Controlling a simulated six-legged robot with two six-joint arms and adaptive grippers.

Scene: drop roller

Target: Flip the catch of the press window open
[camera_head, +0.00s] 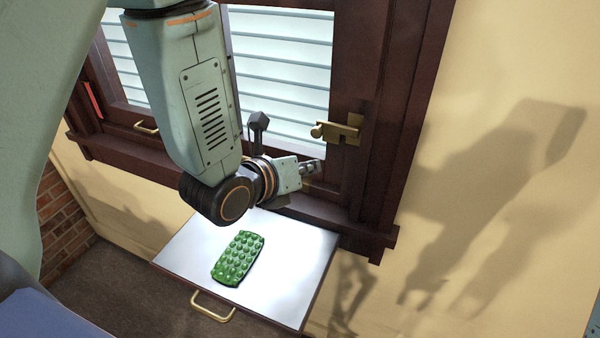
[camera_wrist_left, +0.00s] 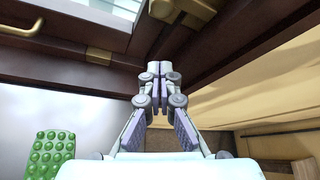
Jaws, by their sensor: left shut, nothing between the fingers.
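The window (camera_head: 282,50) has a dark wood frame and pale slatted panes. Its brass catch (camera_head: 337,131) sits on the right side of the frame, with a rounded knob pointing left. The catch also shows at the top of the left wrist view (camera_wrist_left: 183,10). My left gripper (camera_head: 314,166) is below and slightly left of the catch, apart from it. In the left wrist view its fingertips (camera_wrist_left: 160,70) are together with nothing between them. My right gripper is in neither view.
A white shelf (camera_head: 300,262) with a brass handle (camera_head: 212,307) juts out below the window. A green bumpy pad (camera_head: 238,258) lies on it. Another brass handle (camera_head: 146,127) is on the lower left of the window. Yellow wall (camera_head: 520,80) lies to the right.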

